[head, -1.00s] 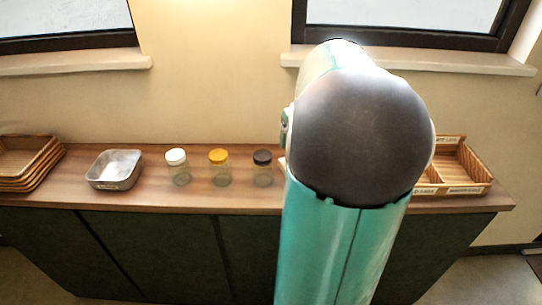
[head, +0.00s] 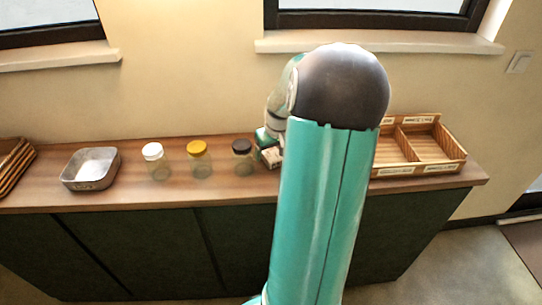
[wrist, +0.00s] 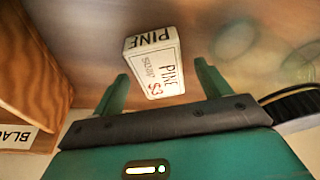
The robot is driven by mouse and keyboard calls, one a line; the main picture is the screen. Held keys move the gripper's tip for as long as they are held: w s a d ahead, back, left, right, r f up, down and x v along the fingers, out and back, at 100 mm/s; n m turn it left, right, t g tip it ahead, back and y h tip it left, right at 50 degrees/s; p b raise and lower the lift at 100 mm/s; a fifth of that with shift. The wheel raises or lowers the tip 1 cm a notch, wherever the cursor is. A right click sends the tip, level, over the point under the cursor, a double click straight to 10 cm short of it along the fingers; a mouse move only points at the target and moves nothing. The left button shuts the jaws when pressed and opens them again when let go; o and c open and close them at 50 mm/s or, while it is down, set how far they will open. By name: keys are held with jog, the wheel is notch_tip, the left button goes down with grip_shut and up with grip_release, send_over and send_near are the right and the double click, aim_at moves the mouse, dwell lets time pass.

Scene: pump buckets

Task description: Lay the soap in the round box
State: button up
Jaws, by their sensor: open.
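The soap (wrist: 152,62), a white block marked "PINE soap $3", shows in the wrist view between the fingertips of my gripper (wrist: 161,74). My gripper is open, with a finger on either side of the soap and visible gaps beside it. In the head view my gripper is low over the counter, right of the dark-lidded jar, mostly hidden behind my arm. No box that I can identify as round shows. A wooden box with compartments (head: 464,156) stands at the right, its labels too small to read in the head view.
On the counter (head: 130,195) stand a metal tin (head: 66,172), a white-lidded jar (head: 153,152), a yellow-lidded jar (head: 197,148) and a dark-lidded jar (head: 242,147). A wooden wall (wrist: 45,75) is close left in the wrist view.

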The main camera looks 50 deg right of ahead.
jog(key=shift+w+f, duration=0.1)
jog(key=shift+f, duration=0.2)
jog(key=shift+f, duration=0.25)
dwell(0.4)
jog(key=shift+c, duration=0.5)
jog(key=c, duration=1.1)
jog(key=shift+d+r, duration=0.1)
jog(key=shift+c, duration=0.2)
